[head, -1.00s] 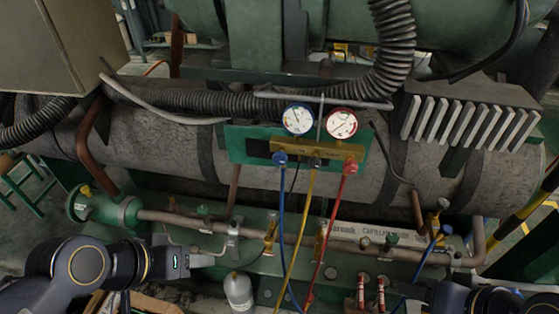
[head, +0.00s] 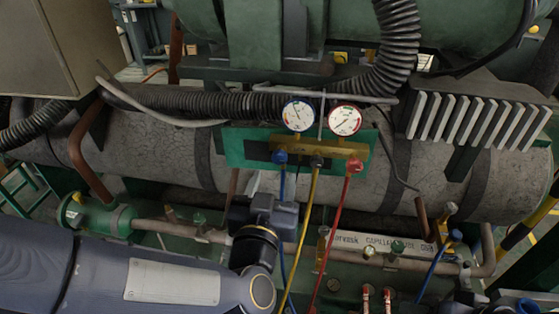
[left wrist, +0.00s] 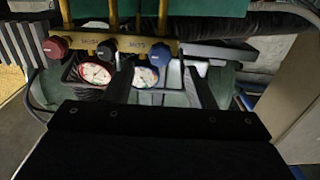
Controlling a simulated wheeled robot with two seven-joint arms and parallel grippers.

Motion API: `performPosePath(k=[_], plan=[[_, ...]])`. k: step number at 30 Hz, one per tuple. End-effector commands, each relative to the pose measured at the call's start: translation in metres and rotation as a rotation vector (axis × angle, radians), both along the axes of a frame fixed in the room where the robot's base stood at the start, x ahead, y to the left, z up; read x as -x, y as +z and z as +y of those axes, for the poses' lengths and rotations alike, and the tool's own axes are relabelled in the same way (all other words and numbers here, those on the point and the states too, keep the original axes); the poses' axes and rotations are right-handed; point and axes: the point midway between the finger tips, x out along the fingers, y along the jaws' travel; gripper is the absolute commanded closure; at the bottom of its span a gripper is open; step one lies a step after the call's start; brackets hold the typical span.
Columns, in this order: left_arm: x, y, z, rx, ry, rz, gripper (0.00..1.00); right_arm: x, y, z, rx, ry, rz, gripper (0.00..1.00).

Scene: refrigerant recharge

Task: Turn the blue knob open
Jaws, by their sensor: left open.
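The blue knob (head: 280,157) is at the lower left of the gauge manifold (head: 318,147), under the blue-rimmed gauge (head: 298,115). My left gripper (head: 264,186) is just below the blue knob in the head view, its fingers largely hidden by the wrist. In the left wrist view the open, empty fingers (left wrist: 163,76) stand apart, and the blue knob (left wrist: 159,55) appears between them near their tips. I cannot tell whether they touch it. My right gripper is not in view.
The red knob (head: 355,167) and a black knob (left wrist: 105,50) sit beside the blue one. Blue, yellow (head: 308,225) and red (head: 333,230) hoses hang below the manifold. A copper pipe with valves (head: 290,247) runs across below.

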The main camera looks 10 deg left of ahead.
Motion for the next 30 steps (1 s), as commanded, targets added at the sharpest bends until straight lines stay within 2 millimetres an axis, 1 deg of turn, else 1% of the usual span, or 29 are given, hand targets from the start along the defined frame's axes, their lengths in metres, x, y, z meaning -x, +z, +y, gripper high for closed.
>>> performPosePath(k=[4,9,13,18,25,26,30], plan=[[-0.019,0.000,0.000,-0.001,0.006,-0.002,0.50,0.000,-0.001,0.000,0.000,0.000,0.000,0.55],[-0.047,0.000,-0.001,-0.001,0.005,-0.001,0.50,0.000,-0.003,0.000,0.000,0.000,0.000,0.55],[-0.064,0.000,-0.002,0.001,0.004,-0.002,0.50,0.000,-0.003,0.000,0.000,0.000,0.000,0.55],[-0.074,0.001,-0.003,0.001,0.001,-0.001,0.50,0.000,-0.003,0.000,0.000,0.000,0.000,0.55],[-0.075,0.001,-0.003,0.002,0.000,-0.002,0.50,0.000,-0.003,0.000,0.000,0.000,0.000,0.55],[-0.075,0.001,-0.003,0.002,0.000,-0.002,0.51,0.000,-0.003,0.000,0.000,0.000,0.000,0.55],[-0.075,0.001,-0.003,0.002,0.000,-0.002,0.69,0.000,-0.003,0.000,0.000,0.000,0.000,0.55]])
